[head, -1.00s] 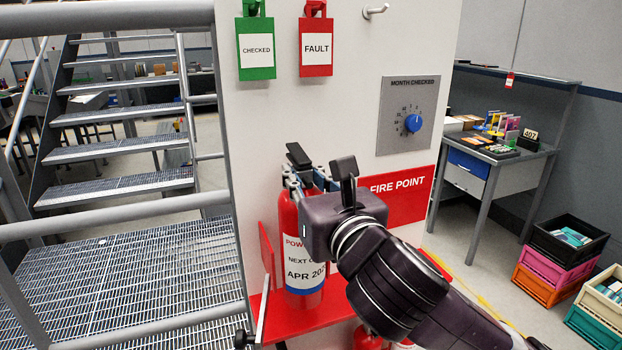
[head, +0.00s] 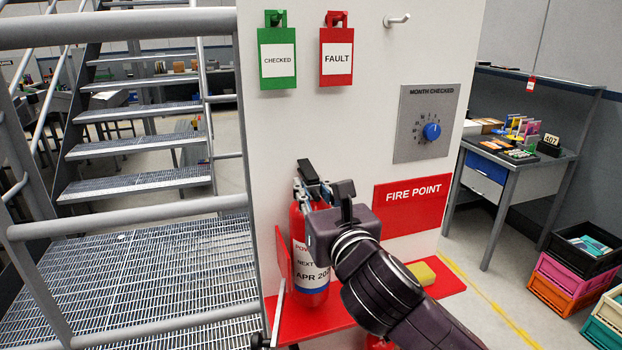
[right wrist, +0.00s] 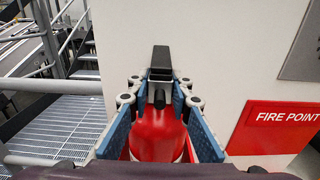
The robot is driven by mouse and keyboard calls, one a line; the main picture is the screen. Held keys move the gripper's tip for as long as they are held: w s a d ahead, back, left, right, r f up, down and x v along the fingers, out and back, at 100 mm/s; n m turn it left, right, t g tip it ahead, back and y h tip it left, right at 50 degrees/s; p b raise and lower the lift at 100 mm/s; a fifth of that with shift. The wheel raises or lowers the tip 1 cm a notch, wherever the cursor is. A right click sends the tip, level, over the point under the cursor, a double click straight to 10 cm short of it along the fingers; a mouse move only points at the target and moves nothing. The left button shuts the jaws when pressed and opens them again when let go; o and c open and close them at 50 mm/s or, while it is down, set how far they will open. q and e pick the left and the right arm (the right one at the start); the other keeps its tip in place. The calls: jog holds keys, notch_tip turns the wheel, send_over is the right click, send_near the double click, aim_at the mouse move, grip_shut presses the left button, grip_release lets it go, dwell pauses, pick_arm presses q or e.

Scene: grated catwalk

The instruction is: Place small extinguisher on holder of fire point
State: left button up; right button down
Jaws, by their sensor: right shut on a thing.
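The small extinguisher (head: 311,262) is a red cylinder with a white and blue label reading APR. It stands upright in front of the white fire point board. My right gripper (head: 313,188) is shut on its neck, below the black lever; the right wrist view shows both blue-padded fingers (right wrist: 158,110) around the red top (right wrist: 158,138). The extinguisher's base appears over the red shelf (head: 325,322), beside an upright red plate (head: 283,258). I cannot tell whether the base touches the shelf. My left gripper is not in view.
The board carries a green CHECKED tag (head: 278,60), a red FAULT tag (head: 336,58), a hook (head: 397,20) and a blue dial (head: 432,131). A yellow item (head: 421,273) lies on the shelf's right. Grey railings (head: 130,224) stand left. Crates (head: 570,275) stand at far right.

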jog(key=shift+s+f, duration=0.1)
jog(key=shift+f, duration=0.8)
jog(key=shift+w+f+p, duration=0.2)
jog(key=shift+f+p, duration=0.2)
jog(key=shift+p, duration=0.2)
jog(key=shift+a, duration=0.1)
jog(key=shift+f, duration=0.1)
jog(key=c, duration=2.2)
grip_release()
jog(key=shift+f, duration=0.5)
jog(key=o, duration=0.5)
jog(key=shift+s+r, duration=0.1)
jog(key=shift+s, duration=0.05)
jog(key=shift+c, duration=0.2)
